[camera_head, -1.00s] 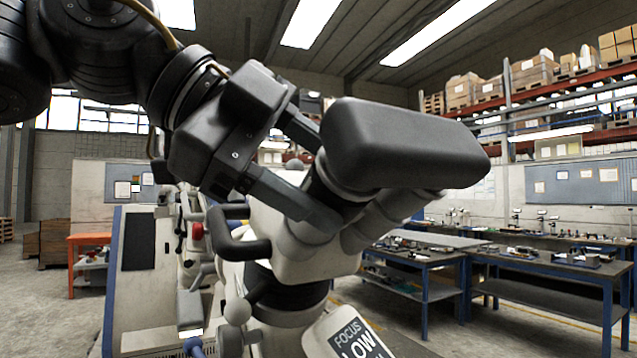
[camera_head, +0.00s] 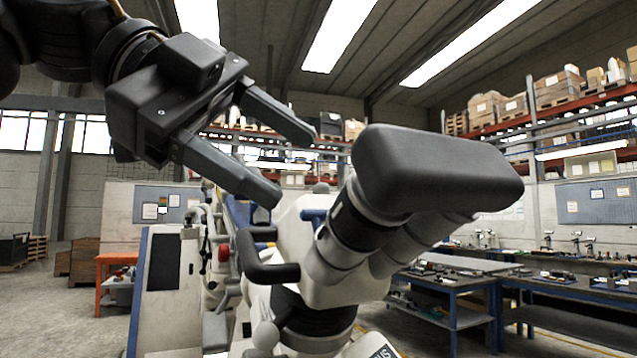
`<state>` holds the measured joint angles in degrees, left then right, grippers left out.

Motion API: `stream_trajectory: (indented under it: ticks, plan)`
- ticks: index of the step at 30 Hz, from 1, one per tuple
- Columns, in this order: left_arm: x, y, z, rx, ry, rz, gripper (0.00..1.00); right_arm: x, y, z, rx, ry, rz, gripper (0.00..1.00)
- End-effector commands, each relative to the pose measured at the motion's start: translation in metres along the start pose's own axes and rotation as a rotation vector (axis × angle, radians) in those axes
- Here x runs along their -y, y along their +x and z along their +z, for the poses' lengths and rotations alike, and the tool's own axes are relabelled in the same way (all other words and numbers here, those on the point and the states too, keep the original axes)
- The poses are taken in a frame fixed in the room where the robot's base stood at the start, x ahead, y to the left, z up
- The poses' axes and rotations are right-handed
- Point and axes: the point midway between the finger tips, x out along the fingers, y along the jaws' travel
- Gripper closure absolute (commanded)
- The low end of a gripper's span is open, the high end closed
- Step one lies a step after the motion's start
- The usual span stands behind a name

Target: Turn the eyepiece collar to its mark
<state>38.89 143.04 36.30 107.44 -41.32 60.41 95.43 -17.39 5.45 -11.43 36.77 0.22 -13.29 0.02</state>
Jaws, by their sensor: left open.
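The microscope head (camera_head: 300,250) is off-white, with a large dark padded block (camera_head: 435,170) at its top right. Under the block is the black eyepiece collar (camera_head: 352,228), on a tilted pale eyepiece tube. A short pale line shows on the collar's left side; I cannot tell whether it meets a mark on the tube. My left gripper (camera_head: 290,168) is open and empty, up and left of the collar. Its two fingers point toward the collar, with a visible gap between them and it. My right gripper is not in view.
A dark bent handle (camera_head: 262,262) sticks out on the microscope's left side, below my left gripper. A small blue part (camera_head: 313,215) sits beside the collar. Blue-framed workbenches (camera_head: 455,290) stand behind to the right. Open air surrounds my left gripper's upper side.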

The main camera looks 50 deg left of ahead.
Motion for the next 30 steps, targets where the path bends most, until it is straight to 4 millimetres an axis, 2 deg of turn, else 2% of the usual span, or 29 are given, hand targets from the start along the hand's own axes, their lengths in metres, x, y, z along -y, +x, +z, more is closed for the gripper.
stream_trajectory:
  ticks: [3,8,27,30]
  plan:
    - [0.001,-0.017,-0.001,0.001,0.0,-0.003,0.39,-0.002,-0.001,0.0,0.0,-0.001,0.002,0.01]
    - [0.0,-0.027,0.0,0.001,0.0,0.0,0.39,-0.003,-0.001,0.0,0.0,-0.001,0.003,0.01]
    - [0.0,-0.028,0.0,0.0,0.0,0.001,0.39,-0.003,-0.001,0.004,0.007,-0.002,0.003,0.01]
    - [0.011,-0.031,0.0,-0.02,-0.018,-0.013,0.39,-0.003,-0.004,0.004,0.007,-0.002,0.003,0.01]
